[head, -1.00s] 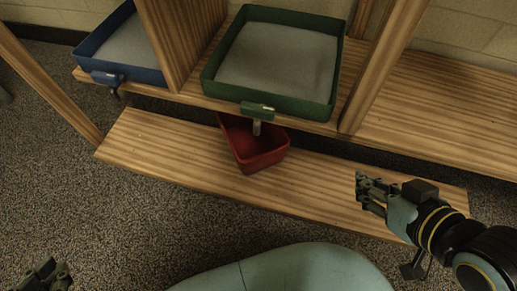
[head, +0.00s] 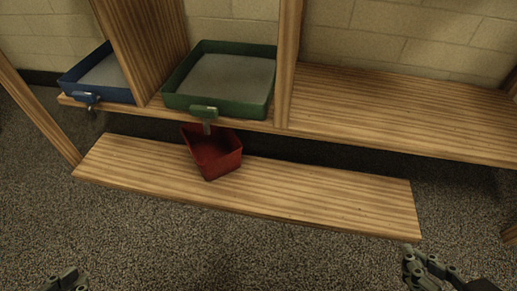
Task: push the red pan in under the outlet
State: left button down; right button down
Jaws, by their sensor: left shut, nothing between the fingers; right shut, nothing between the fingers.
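The red pan (head: 222,163) sits turned askew on the lower wooden shelf (head: 310,196), in the shelf's left half. Its back part is under the green tray (head: 228,108) on the upper shelf. The outlet (head: 206,115) on the green tray's front hangs over the pan's back part; its spout tip shows just above the pan's opening. My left gripper (head: 66,280) is shut and empty at the bottom left, over the floor. My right gripper (head: 425,268) is shut and empty at the bottom right, in front of the lower shelf's right end. Both are apart from the pan.
The lower shelf right of the pan is bare. Open carpet lies in front.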

aim_at(218, 154)
jog(key=i+j+z, duration=0.1)
jog(key=z, duration=0.3)
jog(key=j+z, duration=0.6)
jog(key=z, duration=0.25)
jog(key=j+z, duration=0.25)
jog(key=z, duration=0.2)
jog(key=k+j, duration=0.1)
jog(key=j, duration=0.7)
jog(key=k+j, duration=0.15)
jog(key=j, duration=0.25)
